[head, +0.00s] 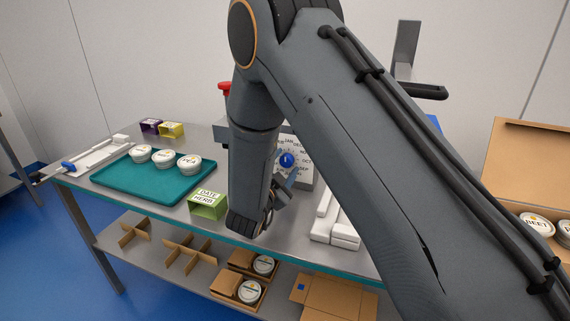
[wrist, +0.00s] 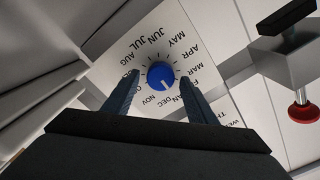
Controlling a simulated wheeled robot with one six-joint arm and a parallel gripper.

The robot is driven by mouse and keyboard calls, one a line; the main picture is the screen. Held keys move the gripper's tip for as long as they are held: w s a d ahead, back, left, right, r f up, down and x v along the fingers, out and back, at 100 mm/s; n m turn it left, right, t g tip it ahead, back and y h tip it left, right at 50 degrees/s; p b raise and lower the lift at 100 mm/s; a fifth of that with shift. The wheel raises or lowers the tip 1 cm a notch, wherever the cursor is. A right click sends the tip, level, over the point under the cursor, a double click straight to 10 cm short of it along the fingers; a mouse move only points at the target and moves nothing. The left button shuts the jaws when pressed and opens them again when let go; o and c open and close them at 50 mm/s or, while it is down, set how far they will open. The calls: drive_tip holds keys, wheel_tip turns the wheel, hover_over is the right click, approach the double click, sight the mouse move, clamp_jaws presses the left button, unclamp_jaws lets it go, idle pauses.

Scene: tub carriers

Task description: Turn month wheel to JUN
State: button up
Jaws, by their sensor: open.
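The month wheel is a blue round knob (wrist: 161,75) on a white dial face (wrist: 205,60) ringed with month names. In the wrist view its white mark points down, about toward DEC; the exact setting is hard to read. JUN stands on the opposite side of the knob. My gripper (wrist: 159,79) is open, its two fingers on either side of the knob, with no clear contact visible. In the head view the knob (head: 287,160) shows just right of my forearm, which hides the dial's left part. My gripper (head: 278,193) shows there below the knob.
A red button (wrist: 302,112) is right of the dial in the wrist view. An open carton (head: 530,155) is far right.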

drive_tip(key=c, duration=1.1)
drive_tip(key=shift+o, duration=0.2)
drive_tip(key=shift+n, duration=0.3)
